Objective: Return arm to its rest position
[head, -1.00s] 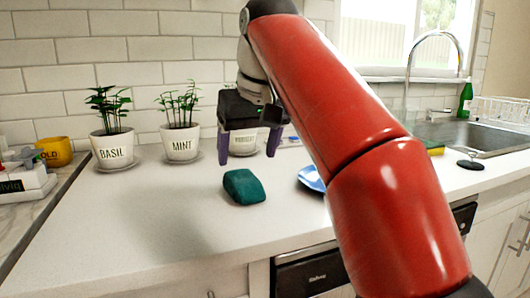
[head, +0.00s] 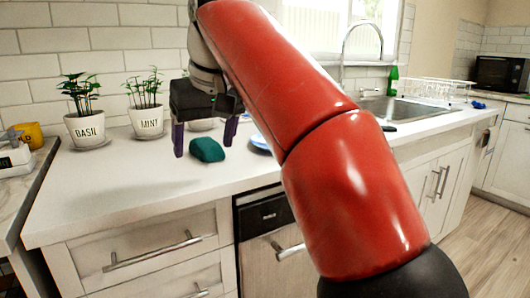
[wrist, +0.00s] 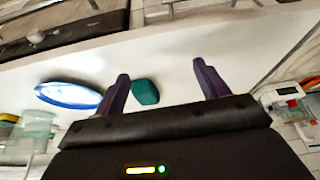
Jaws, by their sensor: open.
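My gripper (head: 205,137) is open, with its two purple fingers apart and nothing between them. It hangs above the white counter (head: 130,190) at the end of my red arm. A dark green block-like object (head: 207,149) lies on the counter; in the head view it shows just beyond the fingers. In the wrist view the green object (wrist: 145,92) lies beside the left finger, and I see clear counter between the fingertips (wrist: 163,72). My arm hides part of the counter and the third plant pot.
Potted basil (head: 88,129) and mint (head: 148,121) stand along the tiled wall. A blue plate (head: 260,142) lies partly behind my arm. The sink (head: 400,108), a green bottle (head: 392,80) and a dish rack (head: 430,90) are at right. Drawers (head: 150,250) front the counter.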

